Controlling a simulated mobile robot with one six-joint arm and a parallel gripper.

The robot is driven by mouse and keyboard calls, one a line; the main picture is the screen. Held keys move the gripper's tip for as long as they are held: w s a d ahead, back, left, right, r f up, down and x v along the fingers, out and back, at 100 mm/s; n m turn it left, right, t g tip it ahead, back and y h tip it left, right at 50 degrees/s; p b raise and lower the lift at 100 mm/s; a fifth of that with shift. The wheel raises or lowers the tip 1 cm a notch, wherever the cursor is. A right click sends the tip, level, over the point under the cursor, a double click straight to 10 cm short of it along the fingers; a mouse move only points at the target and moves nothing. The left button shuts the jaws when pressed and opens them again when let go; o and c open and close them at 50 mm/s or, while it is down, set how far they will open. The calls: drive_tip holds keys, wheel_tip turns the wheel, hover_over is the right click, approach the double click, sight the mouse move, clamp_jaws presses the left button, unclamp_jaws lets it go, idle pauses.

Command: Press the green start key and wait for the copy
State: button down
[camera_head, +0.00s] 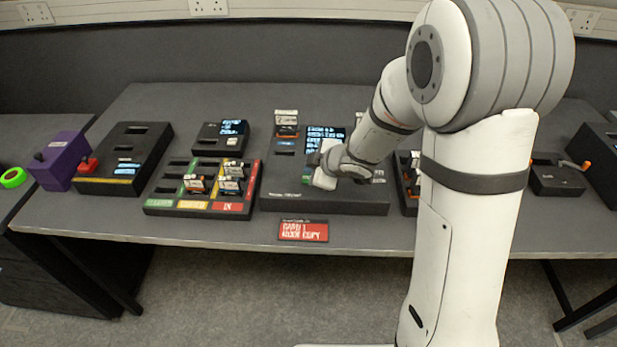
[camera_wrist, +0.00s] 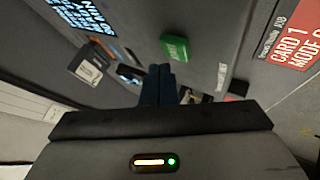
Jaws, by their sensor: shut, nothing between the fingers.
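The green start key (camera_wrist: 174,48) is on the dark copier, which shows in the head view (camera_head: 285,198). The key is just beyond the fingertips, with a small gap in the picture. I cannot tell the height between them. The copier's lit screen (camera_head: 325,138) is partly covered by my gripper; its text is unreadable. A card stands in the left slot (camera_head: 286,124).
A red sign (camera_head: 303,230) reading "CARD 1 MODE COPY" is at the table's front edge. Left of the copier is a rack (camera_head: 200,207) with coloured strips and several cards. Farther left are a dark box (camera_head: 122,160) and a purple unit (camera_head: 62,160). A crank box (camera_head: 556,175) is right.

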drive_tip(key=shift+f, duration=0.1)
drive_tip(key=shift+f, duration=0.35)
drive_tip(key=shift+f+b, duration=0.5)
drive_tip(key=shift+b, duration=0.2)
idle(0.6)
drive_tip(key=shift+r, duration=0.1)
drive_tip(key=shift+r+p, duration=0.85)
drive_tip(key=shift+p, duration=0.15)
wheel_tip(320, 180, up, 5)
drive_tip(key=p, duration=0.5)
drive_tip(key=shift+r, duration=0.1)
